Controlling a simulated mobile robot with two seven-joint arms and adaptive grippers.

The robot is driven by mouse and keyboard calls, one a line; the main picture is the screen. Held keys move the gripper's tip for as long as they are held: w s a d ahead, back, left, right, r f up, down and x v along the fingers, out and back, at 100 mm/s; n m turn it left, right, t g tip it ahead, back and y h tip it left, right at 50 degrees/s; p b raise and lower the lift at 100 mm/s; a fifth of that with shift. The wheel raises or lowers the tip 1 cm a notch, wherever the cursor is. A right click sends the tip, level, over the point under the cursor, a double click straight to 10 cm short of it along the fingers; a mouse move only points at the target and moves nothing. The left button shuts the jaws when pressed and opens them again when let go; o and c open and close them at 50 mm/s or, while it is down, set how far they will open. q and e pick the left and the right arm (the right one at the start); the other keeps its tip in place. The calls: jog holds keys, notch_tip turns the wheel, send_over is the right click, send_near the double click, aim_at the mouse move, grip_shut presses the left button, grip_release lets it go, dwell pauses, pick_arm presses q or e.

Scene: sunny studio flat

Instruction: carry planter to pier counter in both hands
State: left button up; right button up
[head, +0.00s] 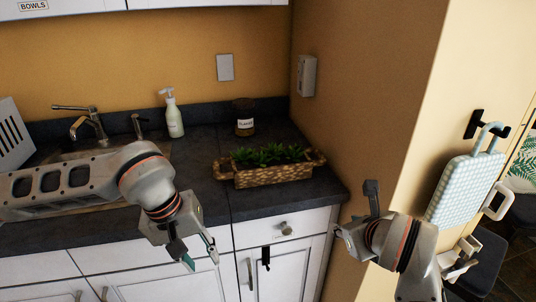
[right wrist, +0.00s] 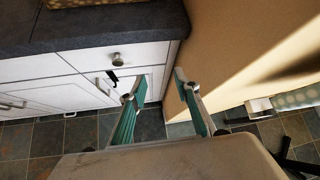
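The planter (head: 272,175) is a brown woven trough with a handle at each end and green plants in it. It stands upright on the dark counter (head: 215,205) near its right end, by the wall. My left gripper (head: 201,257) is open and empty, in front of the cabinet doors, lower and left of the planter. My right gripper (head: 354,206) is right of the planter, apart from it, off the counter's right end. The right wrist view shows its two fingers (right wrist: 164,92) spread with nothing between them. The bottom edge of the planter (right wrist: 78,8) shows at the top of that view.
A soap bottle (head: 174,115), a dark jar (head: 244,118) and a sink tap (head: 88,125) stand at the back of the counter. A pale checked board (head: 465,185) hangs on the wall at right. Counter around the planter's front is clear.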

jog(key=v, duration=0.6)
jog(key=shift+r, duration=0.4)
pick_arm(q)
jog(key=shift+s, duration=0.2)
pick_arm(e)
jog(key=shift+s, duration=0.15)
